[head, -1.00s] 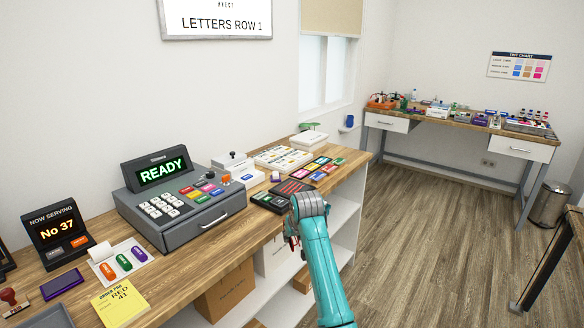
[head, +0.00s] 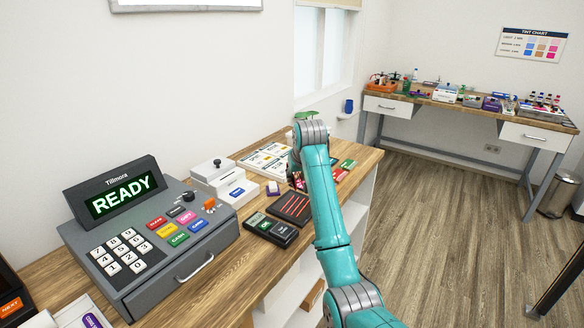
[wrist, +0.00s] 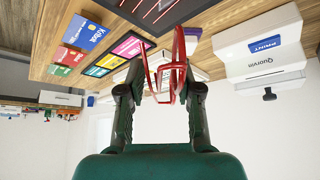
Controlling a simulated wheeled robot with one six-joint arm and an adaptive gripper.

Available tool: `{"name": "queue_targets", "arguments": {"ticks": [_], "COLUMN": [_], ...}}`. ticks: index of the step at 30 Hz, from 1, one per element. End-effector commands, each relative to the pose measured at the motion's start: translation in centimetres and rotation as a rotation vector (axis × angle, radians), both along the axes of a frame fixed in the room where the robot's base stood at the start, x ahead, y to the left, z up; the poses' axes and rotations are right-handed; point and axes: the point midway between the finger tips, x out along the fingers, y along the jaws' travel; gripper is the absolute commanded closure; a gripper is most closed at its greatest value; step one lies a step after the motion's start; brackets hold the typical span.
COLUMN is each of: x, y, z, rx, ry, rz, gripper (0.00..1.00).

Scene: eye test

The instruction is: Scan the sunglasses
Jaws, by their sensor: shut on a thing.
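Red-framed sunglasses (wrist: 178,68) are between the fingers of my gripper (wrist: 163,84) in the wrist view, with the gripper shut on them. Their folded shape stands up past the fingertips. In the head view, my arm hides most of the gripper, and a bit of red shows at its left side above the counter. A black scanner pad with glowing red lines (head: 290,207) lies on the counter, just below and in front of the gripper. The pad also shows at the top of the wrist view (wrist: 160,8). The sunglasses appear apart from it.
A grey cash register (head: 150,235) reading READY stands at the left. A dark card terminal (head: 271,228) lies beside the pad. A white printer (head: 236,190) and coloured cards (head: 348,164) are nearby. A cluttered workbench (head: 455,104) stands at the far right, with open floor before it.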

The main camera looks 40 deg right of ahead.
Motion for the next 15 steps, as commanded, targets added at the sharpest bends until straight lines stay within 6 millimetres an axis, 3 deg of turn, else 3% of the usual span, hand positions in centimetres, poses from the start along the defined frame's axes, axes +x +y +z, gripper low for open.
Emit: {"name": "queue_targets", "arguments": {"ticks": [15], "x": [0.0], "y": [0.0], "z": [-4.4], "rx": [0.001], "ry": [0.003], "rz": [0.0], "gripper": [0.88]}}
